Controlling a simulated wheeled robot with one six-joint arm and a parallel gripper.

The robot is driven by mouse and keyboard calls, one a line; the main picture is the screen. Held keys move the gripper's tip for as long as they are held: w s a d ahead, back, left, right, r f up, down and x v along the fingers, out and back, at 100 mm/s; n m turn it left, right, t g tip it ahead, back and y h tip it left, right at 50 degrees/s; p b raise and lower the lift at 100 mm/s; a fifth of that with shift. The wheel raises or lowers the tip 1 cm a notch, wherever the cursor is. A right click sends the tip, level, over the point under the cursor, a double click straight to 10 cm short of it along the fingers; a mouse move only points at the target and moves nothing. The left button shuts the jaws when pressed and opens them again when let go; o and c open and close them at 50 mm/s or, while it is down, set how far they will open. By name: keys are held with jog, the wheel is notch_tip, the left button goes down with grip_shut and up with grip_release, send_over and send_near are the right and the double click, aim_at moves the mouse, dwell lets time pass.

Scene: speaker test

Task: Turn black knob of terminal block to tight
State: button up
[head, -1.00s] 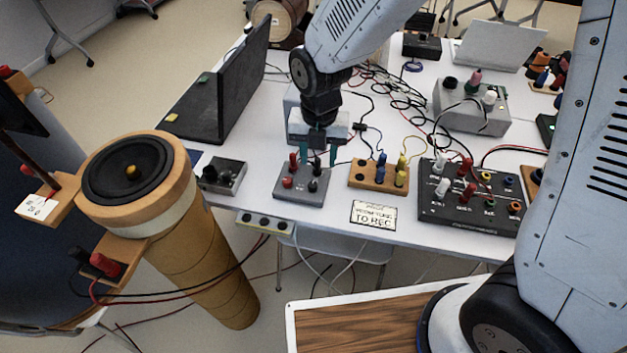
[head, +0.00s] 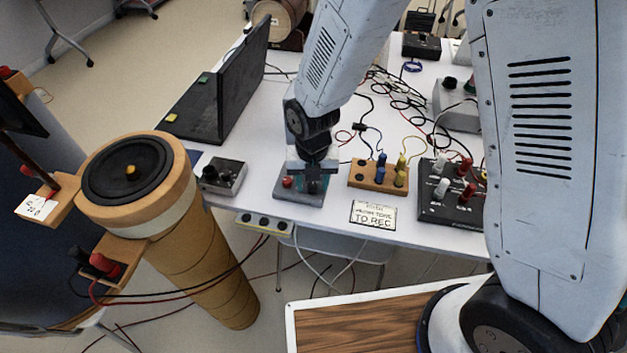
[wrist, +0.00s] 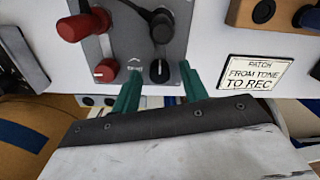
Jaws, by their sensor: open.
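The terminal block is a grey box (head: 298,199) near the table's front edge; it also shows in the wrist view (wrist: 133,42). In the wrist view it carries a large red knob (wrist: 82,25), a smaller red knob (wrist: 105,70), a black post (wrist: 161,28) and a black knob with a white pointer line (wrist: 159,71). A curved arrow is printed left of the black knob. My gripper (wrist: 157,84) is open, its green fingers on either side of the black knob. I cannot tell whether they touch it. In the head view my gripper hides most of the block.
A wooden block (head: 366,179) with blue and yellow plugs stands right of the terminal block, and a sign (head: 373,214) lies in front of it. A black panel (head: 440,207) is farther right.

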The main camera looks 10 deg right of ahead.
grip_shut()
jog(key=shift+m, duration=0.3)
